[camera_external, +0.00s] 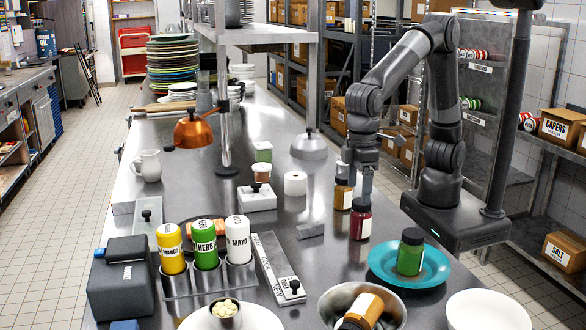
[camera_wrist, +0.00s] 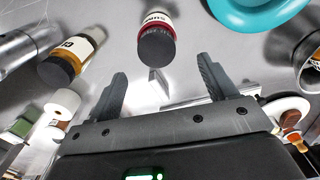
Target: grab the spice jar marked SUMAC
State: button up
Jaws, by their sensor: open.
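The SUMAC jar (camera_external: 360,222) is a small dark red jar with a black lid, upright on the steel counter. In the wrist view the jar (camera_wrist: 157,38) shows its dark lid and a pale label whose visible letters read like SUM. My gripper (camera_external: 356,185) is above the counter, close to this jar and partly in front of an orange spice jar (camera_external: 343,197). In the wrist view my gripper (camera_wrist: 162,76) is open and empty, its fingers spread wide. The SUMAC jar lies beyond the fingertips, roughly centred between them and apart from them.
The orange jar (camera_wrist: 68,60) stands to the left in the wrist view. A teal plate (camera_external: 375,262) holds a green jar (camera_external: 411,252). A metal bowl (camera_external: 328,302) with another orange jar is in front.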

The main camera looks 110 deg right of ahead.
aim_at(361, 212)
notch_tip(361, 212, down, 3)
jog(key=f, duration=0.2)
jog(key=s+f, duration=0.1)
jog(key=f, duration=0.1)
jog(key=shift+f, duration=0.6)
jog(key=c, duration=1.2)
